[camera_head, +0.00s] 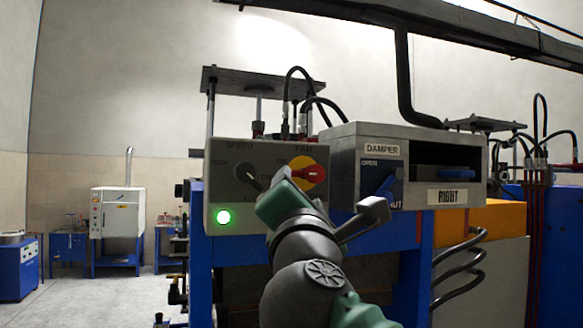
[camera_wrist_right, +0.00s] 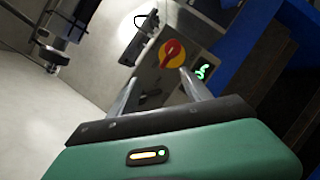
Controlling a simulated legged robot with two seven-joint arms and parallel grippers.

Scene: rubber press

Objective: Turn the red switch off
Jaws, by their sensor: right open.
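The red switch (camera_head: 312,173) sits on a yellow disc on a grey control panel (camera_head: 228,154), under a FAN label. Its handle lies roughly level in the head view, and my gripper hides part of the disc. In the right wrist view the red switch (camera_wrist_right: 172,50) is ahead of the fingertips, roughly between their lines. My right gripper (camera_head: 281,179) is in front of the panel, just left of and below the switch. In the right wrist view my right gripper (camera_wrist_right: 160,78) has its two fingers spread with nothing between them. Contact with the switch cannot be told. My left gripper is not in view.
A DAMPER box (camera_head: 352,140) with blue levers stands close on the right. Hoses (camera_head: 297,85) rise behind the panel.

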